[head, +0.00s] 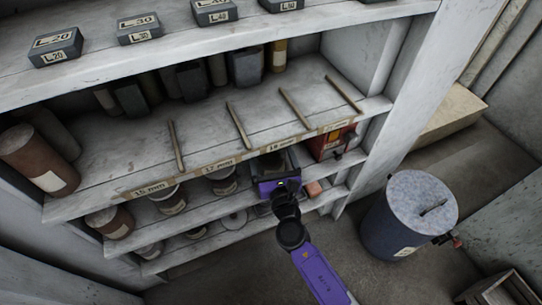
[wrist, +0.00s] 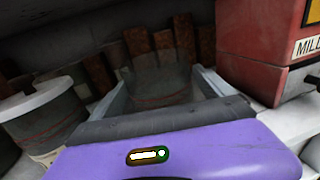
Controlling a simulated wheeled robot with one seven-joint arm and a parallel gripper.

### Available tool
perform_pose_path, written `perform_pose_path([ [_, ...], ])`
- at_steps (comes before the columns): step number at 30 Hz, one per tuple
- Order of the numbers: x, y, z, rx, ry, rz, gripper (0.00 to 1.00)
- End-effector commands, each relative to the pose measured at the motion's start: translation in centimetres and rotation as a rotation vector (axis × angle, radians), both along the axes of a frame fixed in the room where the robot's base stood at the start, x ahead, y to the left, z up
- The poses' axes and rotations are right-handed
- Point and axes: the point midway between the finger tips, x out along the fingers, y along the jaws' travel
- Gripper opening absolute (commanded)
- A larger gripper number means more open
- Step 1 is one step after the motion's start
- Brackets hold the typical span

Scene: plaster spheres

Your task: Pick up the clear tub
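The clear tub (wrist: 160,82) is a dim, see-through container with a thin reddish line, seen in the middle of the wrist view. It stands on the shelf below the stick-bearing one. My gripper (wrist: 161,70) is spread wide, with one pale finger on each side of the tub; I see no clear grip, and small gaps at the sides are hard to judge. In the head view my purple gripper (head: 280,178) reaches into that shelf opening and hides most of the tub.
A red box (wrist: 262,45) stands close on the right, also in the head view (head: 330,142). A lidded tub (wrist: 45,120) stands close on the left. Rusty brown cylinders (wrist: 138,42) stand behind. The shelf above (head: 205,150) limits height. A blue-grey drum (head: 408,215) stands on the floor.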

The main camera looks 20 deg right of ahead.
Motion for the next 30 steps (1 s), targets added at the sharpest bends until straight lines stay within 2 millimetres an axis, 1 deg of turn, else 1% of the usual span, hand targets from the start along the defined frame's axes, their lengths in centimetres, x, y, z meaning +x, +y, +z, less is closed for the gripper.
perform_pose_path([
  [1, 0.0, 0.0, 0.0, 0.0, 0.0, 0.0, 0.79],
  [3, 0.0, 0.0, 0.0, 0.0, 0.0, 0.0, 0.65],
  [5, 0.0, 0.0, 0.0, 0.0, 0.0, 0.0, 0.53],
  [6, 0.0, 0.0, 0.0, 0.0, 0.0, 0.0, 0.46],
  [8, 0.0, 0.0, 0.0, 0.0, 0.0, 0.0, 0.34],
  [9, 0.0, 0.0, 0.0, 0.0, 0.0, 0.0, 0.26],
  [17, -0.1, 0.0, 0.2, 0.0, -0.001, 0.0, 0.26],
  [22, -0.4, 0.0, 1.0, 0.0, -0.001, 0.0, 0.26],
  [26, -0.4, 0.0, 2.4, 0.001, -0.001, 0.0, 0.26],
  [30, -0.4, 0.0, 4.7, 0.0, -0.002, 0.001, 0.26],
])
